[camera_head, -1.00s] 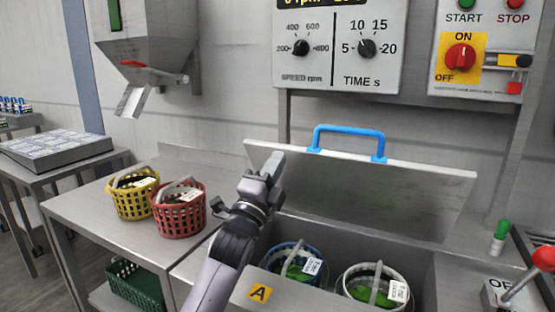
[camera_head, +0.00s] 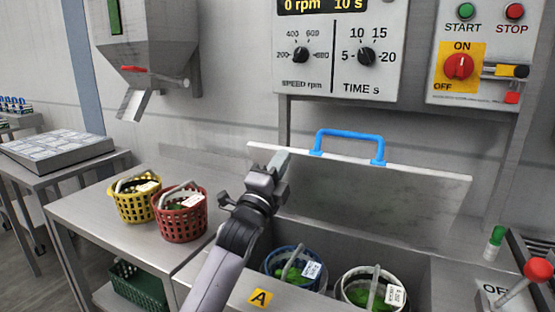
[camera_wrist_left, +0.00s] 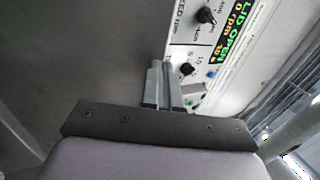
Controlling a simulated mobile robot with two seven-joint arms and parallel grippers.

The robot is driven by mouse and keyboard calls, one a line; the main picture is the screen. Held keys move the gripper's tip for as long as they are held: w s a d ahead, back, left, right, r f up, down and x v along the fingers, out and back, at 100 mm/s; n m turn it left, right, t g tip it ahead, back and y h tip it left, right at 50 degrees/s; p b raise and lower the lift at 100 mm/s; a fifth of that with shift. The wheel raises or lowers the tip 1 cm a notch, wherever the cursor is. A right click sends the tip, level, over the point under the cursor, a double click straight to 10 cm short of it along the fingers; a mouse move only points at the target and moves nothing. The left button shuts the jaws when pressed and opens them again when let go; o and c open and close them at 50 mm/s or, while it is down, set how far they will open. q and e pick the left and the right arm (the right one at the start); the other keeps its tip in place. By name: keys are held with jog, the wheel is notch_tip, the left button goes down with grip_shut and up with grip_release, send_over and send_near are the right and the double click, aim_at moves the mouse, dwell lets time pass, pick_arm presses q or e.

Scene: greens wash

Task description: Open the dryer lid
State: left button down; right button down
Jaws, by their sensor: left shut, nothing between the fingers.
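The dryer lid (camera_head: 400,200) is a grey panel with a blue handle (camera_head: 348,133) on its upper edge. It stands raised and tilted back behind the dryer opening in the head view. My left gripper (camera_head: 276,165) is shut and empty at the lid's left end, in front of its upper left part; I cannot tell whether it touches. In the left wrist view the shut fingers (camera_wrist_left: 163,85) point toward the control panel, whose display (camera_wrist_left: 230,35) reads "LID OPEN". My right gripper is not in view.
Inside the dryer are a blue basket (camera_head: 280,262) and a white basket (camera_head: 345,290) with greens. A yellow basket (camera_head: 138,207) and a red basket (camera_head: 180,225) stand on the left counter. A red-knobbed lever (camera_head: 538,269) is at right.

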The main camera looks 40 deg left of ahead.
pick_arm(q)
jog(key=w+r+p, duration=0.1)
jog(key=p, duration=0.1)
jog(key=w+r+g+p, duration=0.1)
jog(key=w, duration=0.1)
jog(key=w+a+r+g+p, duration=0.1)
jog(key=p, duration=0.1)
jog(key=shift+w+a+h+p, duration=0.1)
jog(key=shift+w+h+p, duration=0.1)
jog(key=shift+h+p, duration=0.1)
jog(key=x, duration=0.8)
jog(key=shift+w+f, duration=0.2)
jog(key=shift+s, duration=0.1)
